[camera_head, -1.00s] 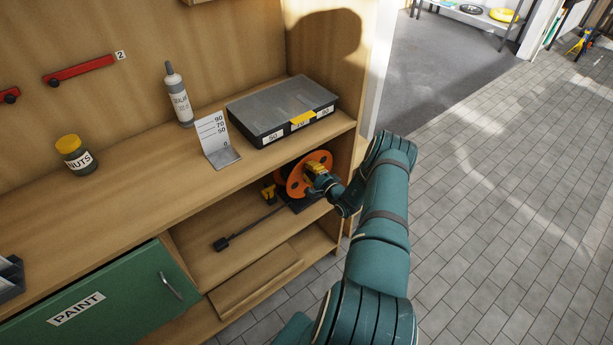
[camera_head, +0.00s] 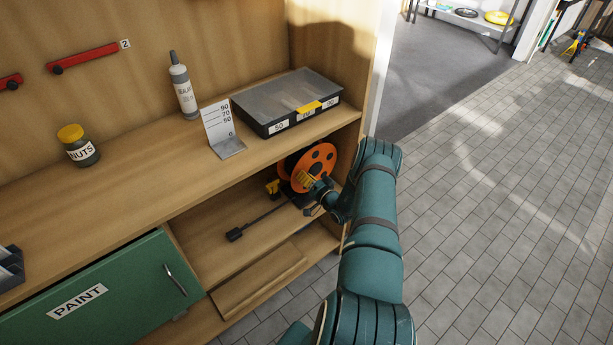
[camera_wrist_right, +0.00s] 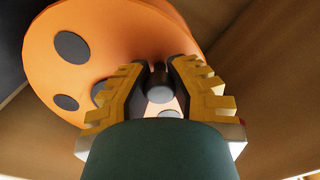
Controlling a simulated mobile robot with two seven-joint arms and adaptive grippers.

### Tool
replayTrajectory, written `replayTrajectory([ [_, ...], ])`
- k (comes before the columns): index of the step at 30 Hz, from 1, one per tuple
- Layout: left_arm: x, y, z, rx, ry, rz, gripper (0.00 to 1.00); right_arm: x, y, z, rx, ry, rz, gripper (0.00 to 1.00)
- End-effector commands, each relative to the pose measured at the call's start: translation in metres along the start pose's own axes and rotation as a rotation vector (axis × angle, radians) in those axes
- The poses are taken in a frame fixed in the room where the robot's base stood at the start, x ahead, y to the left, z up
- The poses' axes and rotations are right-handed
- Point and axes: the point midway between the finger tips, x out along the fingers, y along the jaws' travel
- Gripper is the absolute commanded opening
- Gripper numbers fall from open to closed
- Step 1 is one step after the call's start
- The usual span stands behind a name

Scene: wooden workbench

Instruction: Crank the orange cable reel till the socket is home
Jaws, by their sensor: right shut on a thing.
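The orange cable reel (camera_head: 322,155) stands on the open shelf under the bench top, at its right end. A black cable runs from it to the left and ends in a black socket (camera_head: 235,235) lying on the shelf, apart from the reel. A yellow part (camera_head: 272,187) sits by the reel, on the cable's side. My right gripper (camera_head: 308,181) is at the reel's lower front face. In the right wrist view its yellow-backed fingers are shut around the dark, round crank knob (camera_wrist_right: 159,88), with the reel's holed orange disc behind. My left gripper is out of view.
Above the shelf, the bench top holds a clear-lidded case (camera_head: 288,103), a bent metal scale (camera_head: 220,128), a bottle (camera_head: 184,92) and a nuts jar (camera_head: 78,146). The cabinet's side wall is close right of the reel. A green paint drawer (camera_head: 110,290) is at lower left.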

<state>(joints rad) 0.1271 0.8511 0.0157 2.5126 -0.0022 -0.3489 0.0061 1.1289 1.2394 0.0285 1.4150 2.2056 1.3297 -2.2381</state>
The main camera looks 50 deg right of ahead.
Motion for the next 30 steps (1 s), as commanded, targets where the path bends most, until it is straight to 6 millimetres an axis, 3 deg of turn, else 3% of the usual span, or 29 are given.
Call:
replayTrajectory([
  [12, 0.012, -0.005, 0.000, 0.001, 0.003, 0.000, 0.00, 0.001, 0.012, 0.010, -0.220, 0.001, 0.000, 0.00],
  [30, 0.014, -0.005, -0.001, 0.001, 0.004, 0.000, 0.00, 0.001, 0.014, 0.011, -0.262, 0.001, 0.000, 0.00],
])
